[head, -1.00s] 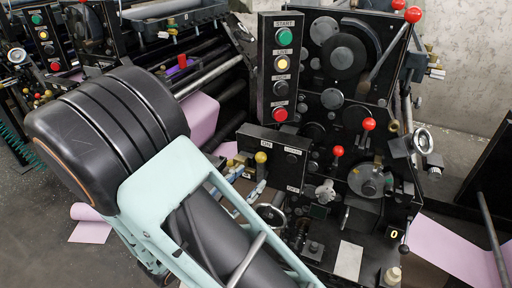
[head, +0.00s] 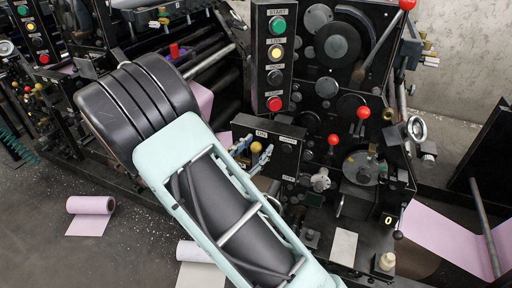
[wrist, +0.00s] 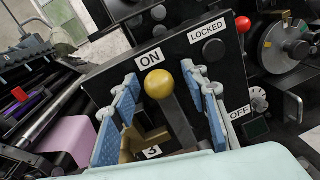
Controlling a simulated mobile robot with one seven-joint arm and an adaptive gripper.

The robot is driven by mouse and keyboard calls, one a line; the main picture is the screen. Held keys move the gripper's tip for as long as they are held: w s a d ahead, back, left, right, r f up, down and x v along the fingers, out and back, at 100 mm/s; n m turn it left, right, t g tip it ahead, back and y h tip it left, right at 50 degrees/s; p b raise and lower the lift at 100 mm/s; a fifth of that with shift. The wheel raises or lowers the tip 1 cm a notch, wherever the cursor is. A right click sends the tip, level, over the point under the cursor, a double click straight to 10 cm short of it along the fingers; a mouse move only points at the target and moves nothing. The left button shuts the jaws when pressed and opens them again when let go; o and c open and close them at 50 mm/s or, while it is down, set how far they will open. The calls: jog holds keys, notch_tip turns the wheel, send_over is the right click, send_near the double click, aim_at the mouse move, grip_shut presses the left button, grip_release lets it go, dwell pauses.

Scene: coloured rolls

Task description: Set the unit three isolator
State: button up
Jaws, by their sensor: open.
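The isolator is a dark box (head: 286,134) with ON, LOCKED and OFF labels, on the front of the machine; its face (wrist: 112,78) fills the middle of the wrist view. A plate marked 3 (wrist: 152,152) shows low on it. Its lever has a yellow ball knob (wrist: 159,84) on a grey bar, and the knob stands near the ON label; the knob also shows in the head view (head: 256,147). My gripper (wrist: 163,92) is open, with one blue finger on each side of the knob and visible gaps between. The lever's lower end is partly hidden.
A button column (head: 274,60) stands above the isolator. Red-knobbed levers (head: 362,114) and a handwheel (head: 417,129) are to the right. A pink roll (head: 90,206) and another roll (head: 194,251) lie on the floor. A similar machine (head: 40,90) stands at the left.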

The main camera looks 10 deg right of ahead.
grip_shut()
dwell(0.3)
